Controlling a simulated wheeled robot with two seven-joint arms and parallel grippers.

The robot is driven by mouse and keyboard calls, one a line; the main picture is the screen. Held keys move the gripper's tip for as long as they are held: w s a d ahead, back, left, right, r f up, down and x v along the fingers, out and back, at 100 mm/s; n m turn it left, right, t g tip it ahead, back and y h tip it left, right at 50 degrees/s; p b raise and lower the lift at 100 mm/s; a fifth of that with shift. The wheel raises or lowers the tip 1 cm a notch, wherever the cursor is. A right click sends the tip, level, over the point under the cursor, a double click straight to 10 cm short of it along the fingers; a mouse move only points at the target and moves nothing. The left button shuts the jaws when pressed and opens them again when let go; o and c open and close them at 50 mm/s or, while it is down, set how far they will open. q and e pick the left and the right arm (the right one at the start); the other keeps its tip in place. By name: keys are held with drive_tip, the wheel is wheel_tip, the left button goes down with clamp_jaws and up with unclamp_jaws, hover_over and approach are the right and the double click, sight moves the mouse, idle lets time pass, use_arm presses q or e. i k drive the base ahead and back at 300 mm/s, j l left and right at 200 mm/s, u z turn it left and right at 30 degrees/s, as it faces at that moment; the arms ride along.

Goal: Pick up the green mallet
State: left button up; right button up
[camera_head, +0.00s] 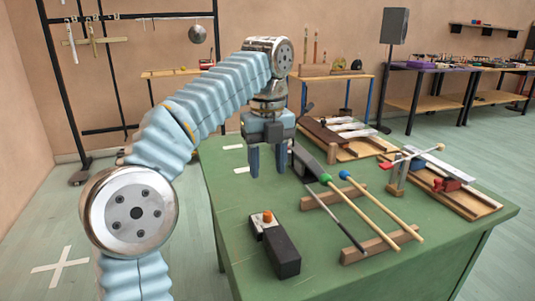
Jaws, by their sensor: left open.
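The green mallet (362,215) has a green ball head and a pale wooden stick. My right gripper is not in view.
The rests (385,245) stand on the table (232,220). A black box (280,250) with an orange knob is in front. Wooden boards with metal parts (345,140) and a red clamp (449,185) lie behind and right. The table's left part is clear.

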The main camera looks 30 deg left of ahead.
sight(325, 179)
drive_tip(key=k+l, duration=0.8)
drive_tip(key=k, duration=0.05)
